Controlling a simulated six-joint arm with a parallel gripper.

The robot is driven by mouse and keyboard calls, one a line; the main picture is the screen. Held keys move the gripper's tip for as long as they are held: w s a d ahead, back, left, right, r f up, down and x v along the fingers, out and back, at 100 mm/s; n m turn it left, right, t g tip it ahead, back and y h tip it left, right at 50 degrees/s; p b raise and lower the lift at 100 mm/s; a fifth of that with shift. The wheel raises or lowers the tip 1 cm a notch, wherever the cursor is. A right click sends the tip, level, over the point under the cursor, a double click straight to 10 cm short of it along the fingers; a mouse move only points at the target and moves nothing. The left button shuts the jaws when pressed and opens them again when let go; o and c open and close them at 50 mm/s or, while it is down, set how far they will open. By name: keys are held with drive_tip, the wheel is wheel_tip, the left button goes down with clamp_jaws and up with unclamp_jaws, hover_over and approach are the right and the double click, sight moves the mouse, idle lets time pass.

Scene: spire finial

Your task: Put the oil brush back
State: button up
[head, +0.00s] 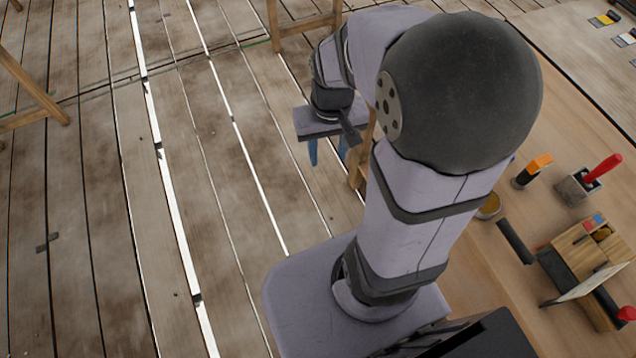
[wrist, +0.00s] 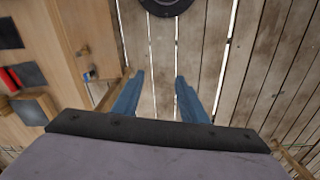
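My gripper (head: 328,150) hangs over the plank floor, left of the workbench, with its two blue fingers pointing down. In the wrist view the fingers (wrist: 159,97) stand apart with only floorboards between them, so it is open and empty. I cannot tell for sure which thing is the oil brush. A red handle (head: 604,167) stands tilted in a grey block-like holder (head: 573,187) on the bench. An orange-topped dark tool (head: 533,170) stands to its left. A small pot with yellowish contents (head: 489,206) is partly hidden by my arm.
The wooden workbench (head: 545,110) fills the right side. A dark cylinder (head: 515,241) lies on it, near a wooden box (head: 580,255) with small items and a tilted pale panel (head: 588,284). Another red-tipped thing (head: 627,313) is at the right edge.

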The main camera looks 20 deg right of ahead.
drive_tip(key=s+a+f+n, duration=0.1)
drive_tip(key=s+a+n, duration=0.1)
drive_tip(key=s+a, duration=0.3)
drive_tip(key=shift+s+f+g, duration=0.3)
drive_tip(key=shift+f, duration=0.05)
idle(0.9)
